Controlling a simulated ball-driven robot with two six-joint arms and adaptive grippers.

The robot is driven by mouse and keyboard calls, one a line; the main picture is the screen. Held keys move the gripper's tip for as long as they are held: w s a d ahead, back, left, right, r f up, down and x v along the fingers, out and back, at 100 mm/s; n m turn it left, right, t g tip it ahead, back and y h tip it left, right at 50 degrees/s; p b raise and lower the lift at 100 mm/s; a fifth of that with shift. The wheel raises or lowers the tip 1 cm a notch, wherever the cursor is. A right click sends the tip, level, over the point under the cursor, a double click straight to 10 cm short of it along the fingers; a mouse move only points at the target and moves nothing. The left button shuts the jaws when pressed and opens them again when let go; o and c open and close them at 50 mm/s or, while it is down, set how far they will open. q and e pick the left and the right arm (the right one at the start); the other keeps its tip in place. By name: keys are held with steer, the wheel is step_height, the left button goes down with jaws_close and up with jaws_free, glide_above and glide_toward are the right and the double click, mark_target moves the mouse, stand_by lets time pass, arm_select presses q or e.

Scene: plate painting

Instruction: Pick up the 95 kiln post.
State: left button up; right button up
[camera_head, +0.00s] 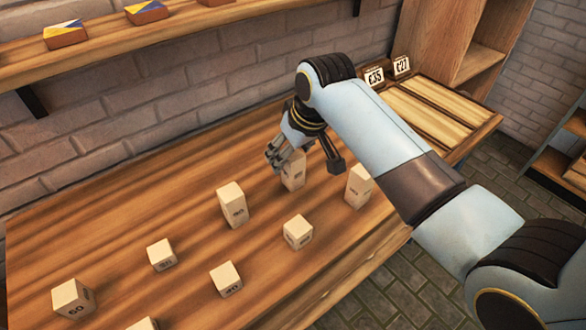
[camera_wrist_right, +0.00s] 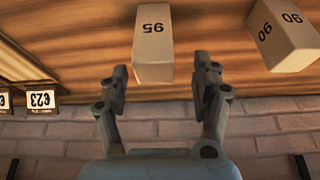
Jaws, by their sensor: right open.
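The 95 kiln post (camera_head: 293,178) is a pale upright block on the wooden table, partly hidden by my right gripper in the head view. In the right wrist view the 95 post (camera_wrist_right: 153,45) shows its number upside down. My right gripper (camera_head: 304,162) is open, with its fingers to either side of the post's top in the head view. In the wrist view the gripper (camera_wrist_right: 162,72) has a finger to each side of the post's near end. I cannot tell whether either finger touches it. My left gripper is not in view.
A post marked 90 (camera_wrist_right: 285,36) stands nearby. Another tall post (camera_head: 358,186) stands right of the gripper, and a tall post (camera_head: 233,205) to its left. Several shorter posts, including 60 (camera_head: 73,299), spread over the table. A brick wall (camera_head: 120,120) runs behind.

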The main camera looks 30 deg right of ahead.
steer(key=x, duration=0.5)
steer(key=shift+d+f, duration=0.3)
steer(key=shift+r, duration=0.1)
jaws_close()
